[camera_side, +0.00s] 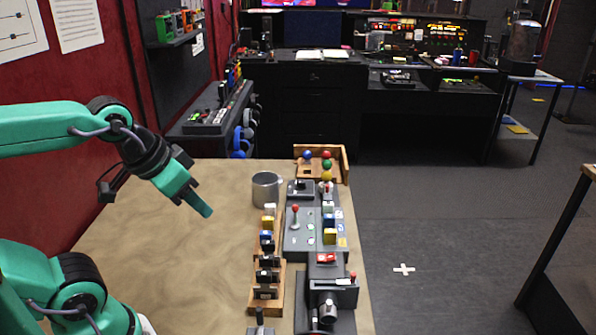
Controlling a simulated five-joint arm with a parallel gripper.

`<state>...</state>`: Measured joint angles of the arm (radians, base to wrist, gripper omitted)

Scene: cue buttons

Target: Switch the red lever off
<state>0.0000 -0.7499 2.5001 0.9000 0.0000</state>
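A small lever with a red knob (295,209) stands up from a grey panel (298,243) near the right side of the tan table. Its shaft looks about upright; which setting it is in I cannot tell. My gripper (205,209) hangs in the air to the left of the lever, pointing down and right, clear of it and touching nothing. I see its fingers from the side, so any gap between them is hidden. No object shows at its tip.
A grey metal mug (266,188) stands behind the panel's left side. A wooden rack (265,292) with several blocks runs along the panel's left. A wooden tray (337,165) with coloured balls is at the back. The table's left part (170,250) is clear.

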